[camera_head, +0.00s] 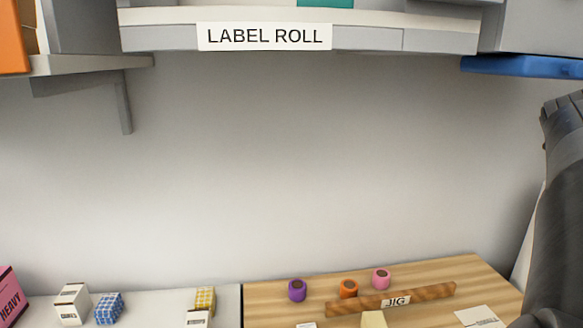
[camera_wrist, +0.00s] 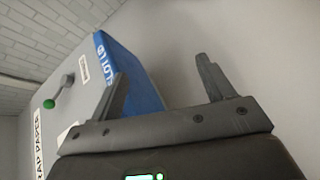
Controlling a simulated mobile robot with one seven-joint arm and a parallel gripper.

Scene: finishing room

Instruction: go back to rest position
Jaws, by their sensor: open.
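My gripper (camera_wrist: 165,90) shows in the wrist view with its two fingers spread wide apart. It is open, and nothing is between the fingers. Behind the left finger is a grey panel with a blue edge (camera_wrist: 135,75), partly hidden by that finger. In the head view, a dark part of my arm stands at the right edge, and my gripper is not visible there.
Below, a wooden board (camera_head: 270,295) holds a brown bar marked JIG (camera_head: 435,293) and purple (camera_head: 297,290), orange (camera_head: 348,288) and pink (camera_head: 381,279) rolls. Small boxes (camera_head: 72,304) stand left. A shelf marked LABEL ROLL (camera_head: 370,38) hangs above. The wall between is bare.

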